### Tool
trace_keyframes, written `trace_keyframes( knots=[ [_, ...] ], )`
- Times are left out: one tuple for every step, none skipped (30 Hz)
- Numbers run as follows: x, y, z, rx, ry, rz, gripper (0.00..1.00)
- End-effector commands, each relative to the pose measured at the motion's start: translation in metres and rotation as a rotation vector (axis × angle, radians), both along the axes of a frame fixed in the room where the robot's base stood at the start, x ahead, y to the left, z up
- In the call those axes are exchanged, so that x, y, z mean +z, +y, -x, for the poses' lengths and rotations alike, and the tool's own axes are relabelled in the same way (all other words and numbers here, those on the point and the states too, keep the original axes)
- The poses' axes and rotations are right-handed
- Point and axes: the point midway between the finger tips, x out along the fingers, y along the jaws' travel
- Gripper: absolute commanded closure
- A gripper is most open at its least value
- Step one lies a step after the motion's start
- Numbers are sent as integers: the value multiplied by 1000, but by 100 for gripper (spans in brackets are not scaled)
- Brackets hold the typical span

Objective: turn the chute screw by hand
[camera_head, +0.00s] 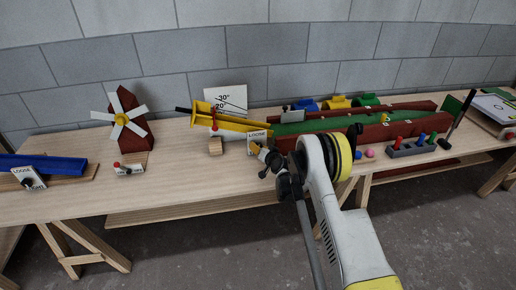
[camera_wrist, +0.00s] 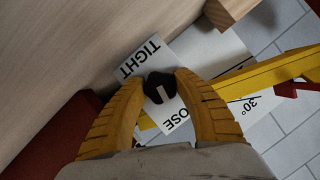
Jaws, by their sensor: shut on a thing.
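The chute screw's black knob (camera_wrist: 159,87) is in the middle of the wrist view, in front of a white card (camera_wrist: 190,48) marked TIGHT and partly covered LOOSE. The knob has a pale mark on its face. My gripper (camera_wrist: 161,80) has its two yellow fingers shut on the knob, one on each side. In the head view my gripper (camera_head: 261,151) is at the bench's front, just by the LOOSE card (camera_head: 257,137), and it hides the knob there. The yellow chute (camera_head: 235,121) slopes behind the card, in front of an angle card (camera_head: 236,97) showing 20° and 30°.
Dark red battens and a green lane (camera_head: 300,127) lie close on the right, with a grey peg rack (camera_head: 411,149) beyond. A windmill (camera_head: 134,128) and a blue trough (camera_head: 45,164) stand left. Bare bench (camera_head: 180,188) lies in front.

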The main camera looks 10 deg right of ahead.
Motion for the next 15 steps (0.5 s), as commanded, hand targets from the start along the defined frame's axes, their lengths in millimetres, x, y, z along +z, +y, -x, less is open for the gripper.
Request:
trace_keyframes(
  knots=[
    [0,-1,0,-1,0,-36,94],
    [0,-1,0,-1,-1,-61,94],
    [0,0,0,0,-1,-93,94],
    [0,0,0,-1,-1,-118,94],
    [0,0,0,0,-1,-143,94],
    [0,0,0,-1,-1,-174,94],
    [0,-1,-1,-2,-1,-198,94],
    [0,-1,-1,-1,-2,-220,94],
    [0,0,-1,-1,-2,-249,94],
    [0,0,-1,-1,-1,-270,94],
    [1,0,-1,-1,-1,-291,94],
    [1,0,0,0,-1,-316,94],
    [1,0,0,0,0,-334,94],
    [0,1,0,0,0,-352,94],
    [1,1,0,1,0,-373,94]
  ],
)
